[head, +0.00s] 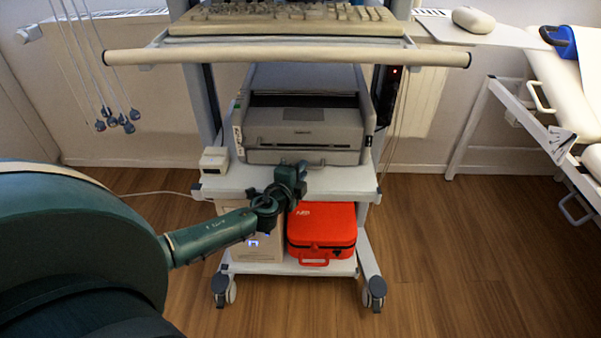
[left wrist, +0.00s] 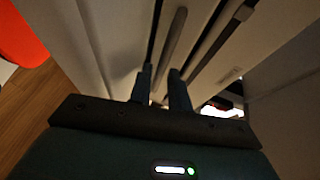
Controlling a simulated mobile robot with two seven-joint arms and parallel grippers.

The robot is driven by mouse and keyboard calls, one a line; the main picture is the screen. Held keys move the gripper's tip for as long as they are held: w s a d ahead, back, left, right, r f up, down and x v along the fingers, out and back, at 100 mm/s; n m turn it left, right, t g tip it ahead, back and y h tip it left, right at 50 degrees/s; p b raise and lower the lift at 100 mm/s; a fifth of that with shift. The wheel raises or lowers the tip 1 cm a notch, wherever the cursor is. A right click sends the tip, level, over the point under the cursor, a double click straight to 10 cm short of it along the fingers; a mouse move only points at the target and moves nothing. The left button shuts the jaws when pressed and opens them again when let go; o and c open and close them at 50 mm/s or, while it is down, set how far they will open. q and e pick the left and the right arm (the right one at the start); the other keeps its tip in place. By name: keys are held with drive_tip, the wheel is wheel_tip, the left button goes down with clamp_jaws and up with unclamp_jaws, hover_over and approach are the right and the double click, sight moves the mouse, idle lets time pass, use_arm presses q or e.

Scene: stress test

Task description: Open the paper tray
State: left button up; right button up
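The grey printer (head: 301,124) stands on the middle shelf of a white cart. Its paper tray (head: 285,156) appears to be the low front panel and looks flush with the body. My left gripper (head: 297,168) is at the printer's lower front edge. In the left wrist view, its two fingers (left wrist: 160,88) are apart and point at a pale front with dark slots and a long grey bar, which runs down toward the gap between them. I cannot tell whether they touch it. My right gripper is in neither view.
A keyboard (head: 285,18) lies on the shelf above, behind a white bar (head: 290,53). A small white box (head: 214,160) stands left of the printer. A red case (head: 322,228) sits on the low shelf. The wooden floor (head: 470,260) to the right is clear.

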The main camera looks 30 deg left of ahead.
use_arm(q)
clamp_jaws()
drive_tip(key=shift+s+d, duration=0.1)
idle(0.5)
